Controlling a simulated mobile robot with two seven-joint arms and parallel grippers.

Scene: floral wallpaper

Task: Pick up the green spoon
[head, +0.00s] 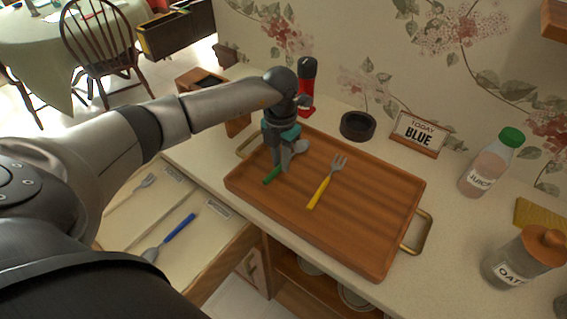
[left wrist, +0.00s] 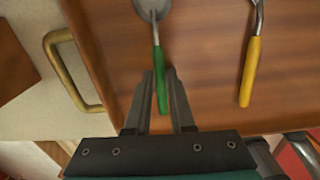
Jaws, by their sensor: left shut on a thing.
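The green spoon (head: 271,176) lies on the wooden tray (head: 375,215), its metal bowl toward the back. My left gripper (head: 284,164) is down at the tray and shut on the spoon's green handle. In the left wrist view, the green handle (left wrist: 160,60) runs between the two fingertips (left wrist: 160,76). Part of the spoon is hidden behind the fingers in the head view. I cannot tell whether the spoon is clear of the tray surface. My right gripper is not in view.
A yellow-handled fork (head: 320,190) lies on the tray, right of the spoon. An open drawer (head: 235,245) at lower left holds a blue-handled spoon (head: 178,232) and a fork. A black bowl (head: 357,126), a "TODAY BLUE" sign (head: 418,134) and a juice bottle (head: 485,170) stand behind.

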